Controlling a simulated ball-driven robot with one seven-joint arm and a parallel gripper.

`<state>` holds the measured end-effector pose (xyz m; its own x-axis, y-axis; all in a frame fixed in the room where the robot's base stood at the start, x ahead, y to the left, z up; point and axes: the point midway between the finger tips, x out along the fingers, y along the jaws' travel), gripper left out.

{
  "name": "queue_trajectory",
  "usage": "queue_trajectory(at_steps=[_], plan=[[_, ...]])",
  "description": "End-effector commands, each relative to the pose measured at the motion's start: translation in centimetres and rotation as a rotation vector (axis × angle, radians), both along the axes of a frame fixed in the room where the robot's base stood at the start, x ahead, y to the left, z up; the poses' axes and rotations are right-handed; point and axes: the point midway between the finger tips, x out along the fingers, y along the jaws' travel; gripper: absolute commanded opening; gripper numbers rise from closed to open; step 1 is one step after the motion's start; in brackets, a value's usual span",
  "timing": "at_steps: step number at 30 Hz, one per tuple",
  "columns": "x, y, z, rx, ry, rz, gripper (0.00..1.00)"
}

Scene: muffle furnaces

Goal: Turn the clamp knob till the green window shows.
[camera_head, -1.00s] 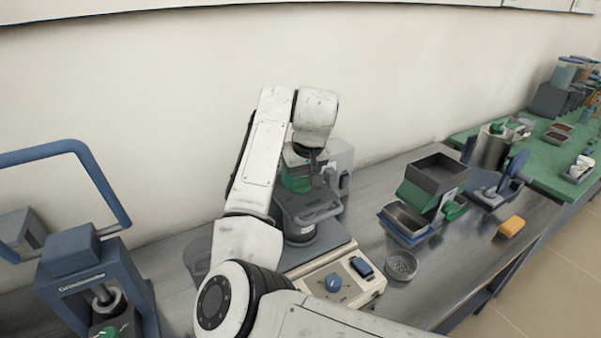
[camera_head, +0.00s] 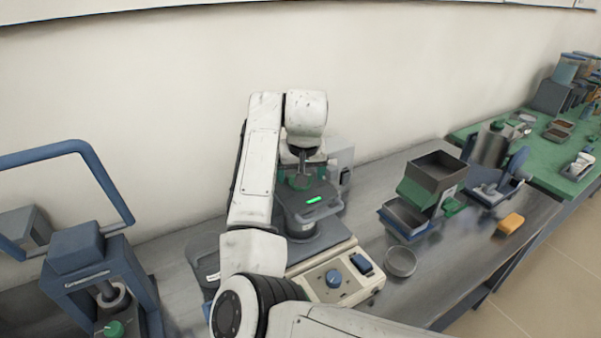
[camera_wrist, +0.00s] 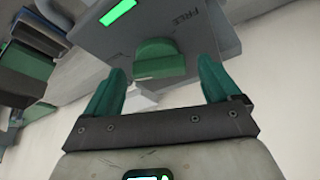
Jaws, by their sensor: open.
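The grey clamp machine (camera_head: 297,224) stands on the bench in the middle of the head view. Its lit green window (camera_head: 314,200) shows on the top plate, and it also shows in the wrist view (camera_wrist: 118,12). The green clamp knob (camera_wrist: 158,58) sits on the same plate in the wrist view, beside the window. My gripper (camera_wrist: 162,88) is open, its two green fingers spread apart on either side of the knob with gaps and not touching it. In the head view my gripper (camera_head: 301,180) points down over the plate and partly hides the knob.
A round dish (camera_head: 400,262), grey-green trays (camera_head: 405,217) and a yellow block (camera_head: 510,223) lie to the right. A blue press (camera_head: 85,262) stands at the left.

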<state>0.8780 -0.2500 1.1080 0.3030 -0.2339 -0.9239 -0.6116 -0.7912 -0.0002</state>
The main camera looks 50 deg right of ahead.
Motion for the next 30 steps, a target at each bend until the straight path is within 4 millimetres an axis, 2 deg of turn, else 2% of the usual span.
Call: queue_trajectory(at_steps=[7, 11, 24, 30], plan=[[0.0, 0.0, 0.1, 0.0, 0.0, 0.0, 0.89], [-0.4, 0.3, 1.1, -0.001, 0.0, 0.0, 0.89], [-2.7, 2.1, 8.4, -0.001, -0.003, -0.002, 0.89], [-3.2, 2.5, 9.8, 0.0, 0.0, 0.0, 0.89]])
